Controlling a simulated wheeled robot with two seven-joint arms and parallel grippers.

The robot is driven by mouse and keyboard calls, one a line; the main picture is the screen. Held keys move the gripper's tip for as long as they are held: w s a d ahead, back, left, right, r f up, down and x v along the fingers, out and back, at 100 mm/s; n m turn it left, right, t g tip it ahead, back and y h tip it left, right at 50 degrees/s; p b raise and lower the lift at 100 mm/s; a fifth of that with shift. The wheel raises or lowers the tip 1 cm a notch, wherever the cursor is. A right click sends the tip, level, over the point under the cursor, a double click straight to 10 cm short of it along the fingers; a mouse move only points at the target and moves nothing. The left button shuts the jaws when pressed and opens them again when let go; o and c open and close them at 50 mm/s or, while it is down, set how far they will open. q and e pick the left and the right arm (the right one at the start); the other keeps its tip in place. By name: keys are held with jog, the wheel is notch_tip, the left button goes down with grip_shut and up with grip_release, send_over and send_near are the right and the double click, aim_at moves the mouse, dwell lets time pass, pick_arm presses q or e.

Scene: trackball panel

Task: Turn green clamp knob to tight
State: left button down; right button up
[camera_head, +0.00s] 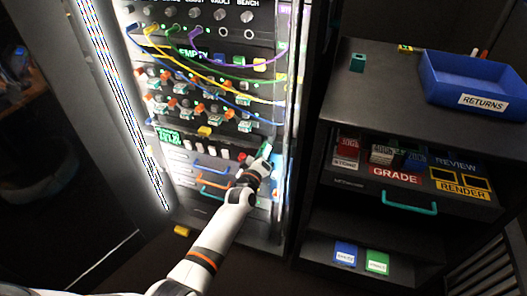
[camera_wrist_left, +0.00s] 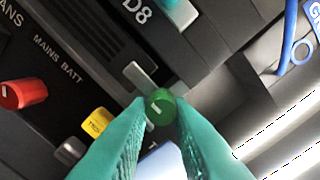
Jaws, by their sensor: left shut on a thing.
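The green clamp knob (camera_wrist_left: 160,107) shows in the left wrist view, small and round with a pale mark on its face. It sits at the end of a grey metal piece (camera_wrist_left: 140,76) on the dark panel. My left gripper (camera_wrist_left: 160,112) has one teal finger on each side of the knob and is shut on it. In the head view, my left gripper (camera_head: 264,158) is at the lower right of the lit rack, and the knob cannot be made out there. Whether the knob is loose or tight cannot be told. My right gripper is not in view.
Near the knob are a yellow button (camera_wrist_left: 96,122), a red knob (camera_wrist_left: 24,94) and a blue cable loop (camera_wrist_left: 291,40). Patch cables (camera_head: 215,70) hang across the rack above my arm. A dark cabinet (camera_head: 388,88) with a blue returns tray (camera_head: 446,94) stands right.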

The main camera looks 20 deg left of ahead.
pick_arm(q)
jog(key=shift+a+r+m, duration=0.15)
jog(key=shift+a+m, duration=0.05)
jog(key=shift+m, duration=0.1)
jog(key=shift+w+r, duration=0.1)
jog(key=shift+r, duration=0.05)
jog(key=c, duration=1.3)
grip_release()
jog(key=shift+a, duration=0.15)
jog(key=shift+c, duration=0.2)
jog(key=shift+s, duration=0.2)
jog(key=s+p, duration=0.1)
jog(key=s, duration=1)
jog(key=shift+s+a, duration=0.2)
jog(key=shift+s, duration=0.2)
